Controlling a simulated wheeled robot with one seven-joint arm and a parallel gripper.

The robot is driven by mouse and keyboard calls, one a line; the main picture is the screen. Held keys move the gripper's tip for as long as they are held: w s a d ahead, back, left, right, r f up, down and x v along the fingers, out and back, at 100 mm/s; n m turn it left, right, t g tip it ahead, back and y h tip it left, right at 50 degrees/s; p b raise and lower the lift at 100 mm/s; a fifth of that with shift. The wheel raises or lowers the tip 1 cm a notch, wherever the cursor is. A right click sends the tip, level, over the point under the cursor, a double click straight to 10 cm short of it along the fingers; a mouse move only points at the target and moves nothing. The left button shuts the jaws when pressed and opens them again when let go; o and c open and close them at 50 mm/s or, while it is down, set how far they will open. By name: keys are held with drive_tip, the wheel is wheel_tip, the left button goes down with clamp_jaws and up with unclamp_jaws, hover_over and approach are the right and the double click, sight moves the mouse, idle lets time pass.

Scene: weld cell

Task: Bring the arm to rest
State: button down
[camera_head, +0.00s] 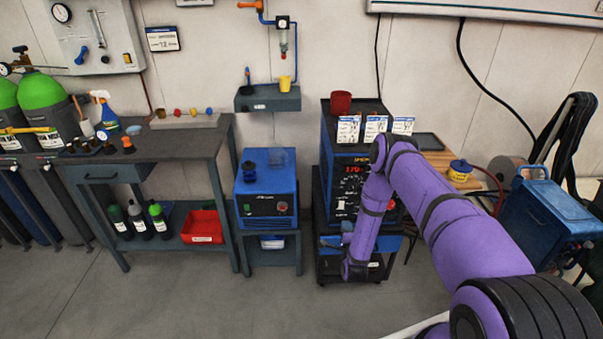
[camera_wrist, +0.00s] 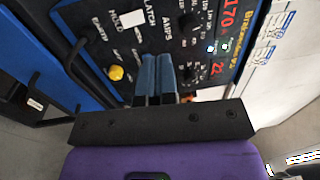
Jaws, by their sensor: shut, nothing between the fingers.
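My arm, in a purple sleeve, reaches in from the lower right in the head view, bends at a raised elbow and hangs down in front of the welding machine (camera_head: 337,178). My gripper (camera_head: 347,226) is at the lower left of the forearm, small and partly hidden in this view. In the wrist view my gripper (camera_wrist: 155,68) shows two blue fingers side by side, shut with nothing between them. They point at the control panel (camera_wrist: 140,35) of the welding machine, with its knobs, yellow button and red digits. Whether the fingertips touch the panel I cannot tell.
A blue box unit (camera_head: 266,190) stands on a low stand left of the arm. A workbench (camera_head: 185,145) with bottles and a red bin (camera_head: 202,227) is further left. A blue cart (camera_head: 550,220) stands at the right. The floor (camera_head: 200,290) in front is clear.

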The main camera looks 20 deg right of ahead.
drive_tip(key=shift+w, duration=0.1)
drive_tip(key=w+a+r+n+g+y, duration=0.1)
drive_tip(key=w+r+n+y, duration=0.3)
drive_tip(key=r, duration=0.7)
drive_tip(key=w+a+r+n+g+h, duration=0.1)
drive_tip(key=w+r+n, duration=0.1)
drive_tip(key=w+r, duration=0.65)
drive_tip(key=s+a+r+n+g+y, duration=0.1)
drive_tip(key=s+a+r+n+g, duration=0.15)
drive_tip(key=r, duration=0.95)
drive_tip(key=s+a+r+n+g+y, duration=0.1)
drive_tip(key=s+r+n, duration=0.25)
drive_tip(key=r, duration=0.75)
drive_tip(key=s+a+r+n+g, duration=0.2)
drive_tip(key=s+r, duration=0.6)
drive_tip(key=s, duration=0.2)
drive_tip(key=s+a+r+n+g, duration=0.1)
drive_tip(key=s+r+n+g, duration=0.15)
drive_tip(key=s+r, duration=0.65)
drive_tip(key=s+n+g, duration=0.1)
drive_tip(key=s+n, duration=0.1)
drive_tip(key=s, duration=1.1)
drive_tip(key=s+a+r+n+g, duration=0.1)
drive_tip(key=s+n, duration=0.1)
drive_tip(key=s, duration=1.1)
drive_tip(key=shift+a+n+g, duration=0.3)
drive_tip(key=shift+n+g, duration=0.05)
drive_tip(key=shift+g, duration=0.05)
